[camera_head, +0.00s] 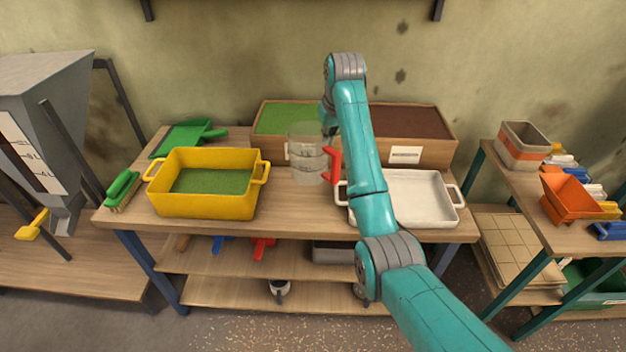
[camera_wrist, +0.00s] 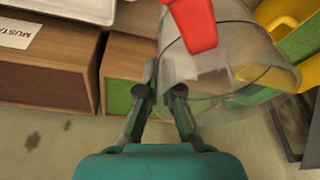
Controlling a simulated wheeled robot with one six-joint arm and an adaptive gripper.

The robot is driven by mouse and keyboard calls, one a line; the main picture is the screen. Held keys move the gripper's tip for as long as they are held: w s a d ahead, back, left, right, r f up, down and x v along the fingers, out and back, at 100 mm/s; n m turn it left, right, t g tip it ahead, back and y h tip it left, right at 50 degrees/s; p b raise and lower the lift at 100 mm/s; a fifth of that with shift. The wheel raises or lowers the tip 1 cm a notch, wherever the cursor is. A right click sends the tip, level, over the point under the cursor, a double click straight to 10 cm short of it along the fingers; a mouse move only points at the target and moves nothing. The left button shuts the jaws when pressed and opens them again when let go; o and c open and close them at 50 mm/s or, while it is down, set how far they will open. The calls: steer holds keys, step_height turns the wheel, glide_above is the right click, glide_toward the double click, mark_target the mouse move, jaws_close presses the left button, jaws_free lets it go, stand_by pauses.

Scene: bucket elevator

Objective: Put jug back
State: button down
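The clear jug (camera_head: 307,157) with a red handle (camera_head: 332,166) is upright in front of the wooden bins, between the yellow tub and the white tray. I cannot tell whether its base touches the table. In the wrist view the jug (camera_wrist: 235,60) fills the upper right, with its red handle (camera_wrist: 195,22) above the fingers. My gripper (camera_wrist: 163,75) is at the jug's side, its two fingers close together with a narrow gap. I cannot tell whether they pinch the jug wall. In the head view my arm hides the fingertips.
The yellow tub (camera_head: 205,207) holds green material. The white tray (camera_head: 425,217) stands at the right. A bin with green fill (camera_head: 268,148) and one with brown fill (camera_head: 435,153) stand behind. A green brush (camera_head: 121,190) and green dustpan (camera_head: 185,137) lie left. Bare tabletop shows along the front (camera_head: 300,222).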

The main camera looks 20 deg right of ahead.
step_height(320, 180, down, 10)
steer(key=shift+r, duration=0.2)
stand_by(0.3)
steer(key=c, duration=1.3)
jaws_free()
